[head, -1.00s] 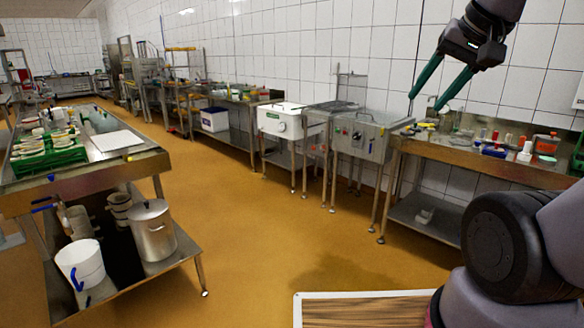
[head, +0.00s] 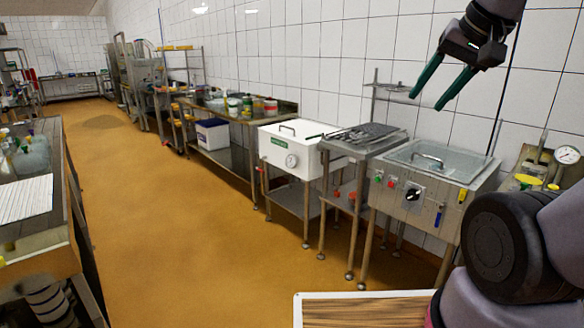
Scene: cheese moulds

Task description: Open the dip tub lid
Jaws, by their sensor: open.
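A steel tub (head: 412,215) with a knob and coloured buttons on its front stands at right centre. Its flat lid (head: 438,160) is shut and carries a bar handle (head: 428,158). I cannot tell from the picture which of the two is the dip tub. My gripper (head: 426,103) is open and empty, raised at upper right, and appears above the steel tub, apart from both lids.
A grated steel stand (head: 358,138) is between the tubs. A gauge (head: 567,155) and yellow-capped items are at the right edge. A worktable (head: 75,215) with a white board is on the left. The orange floor (head: 190,245) between is clear.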

